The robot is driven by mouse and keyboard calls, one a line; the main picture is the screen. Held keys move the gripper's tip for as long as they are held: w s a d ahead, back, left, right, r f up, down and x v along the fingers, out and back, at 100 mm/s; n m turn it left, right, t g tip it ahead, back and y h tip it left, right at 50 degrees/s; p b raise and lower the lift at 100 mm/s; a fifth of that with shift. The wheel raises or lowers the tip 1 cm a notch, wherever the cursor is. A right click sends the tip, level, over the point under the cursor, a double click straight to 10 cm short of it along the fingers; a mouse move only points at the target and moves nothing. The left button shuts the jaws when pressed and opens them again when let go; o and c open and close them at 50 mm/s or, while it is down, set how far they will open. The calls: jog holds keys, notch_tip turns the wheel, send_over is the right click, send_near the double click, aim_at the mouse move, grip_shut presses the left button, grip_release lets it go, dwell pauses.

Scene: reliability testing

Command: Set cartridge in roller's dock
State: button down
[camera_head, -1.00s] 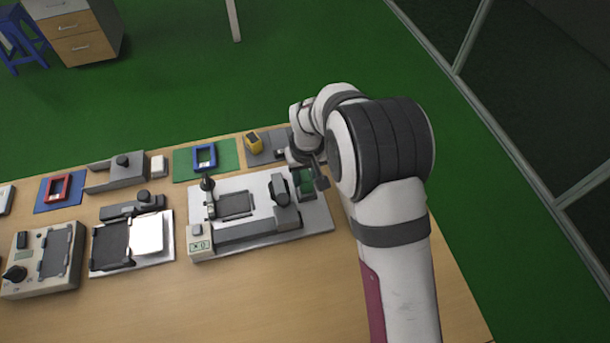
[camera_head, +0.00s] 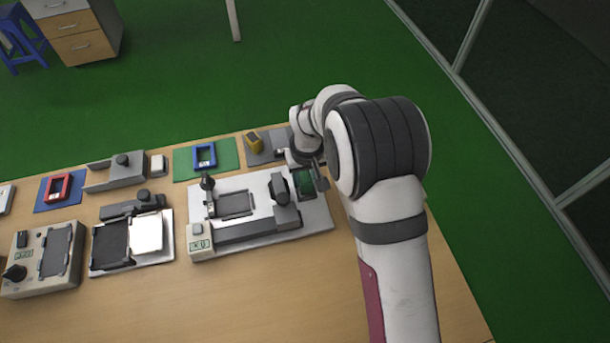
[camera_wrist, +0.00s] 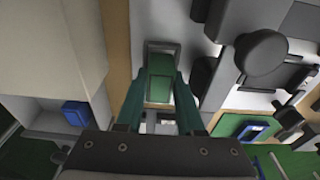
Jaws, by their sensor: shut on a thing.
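The green cartridge (camera_wrist: 159,88) lies between the two fingers of my gripper (camera_wrist: 160,76) in the wrist view. My gripper is shut on it. The cartridge is at a grey-framed dock (camera_wrist: 163,46); whether it is fully seated cannot be told. In the head view the green cartridge (camera_head: 304,182) shows at the right end of the white roller machine (camera_head: 318,220), with my gripper (camera_head: 318,178) beside it, partly hidden by my wrist. The machine carries a black roller-like part (camera_head: 280,189) and a small display (camera_head: 199,245).
A yellow block (camera_head: 254,142) stands on a grey pad behind the machine. A blue frame (camera_head: 205,155) lies on a green mat, and a red frame (camera_head: 59,187) on a blue mat. Other devices stand at left. The table front (camera_head: 190,300) is clear.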

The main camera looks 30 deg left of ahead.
aim_at(304, 175)
jog(key=shift+f, duration=0.4)
jog(key=shift+c, duration=2.2)
grip_release()
jog(key=shift+r, duration=3)
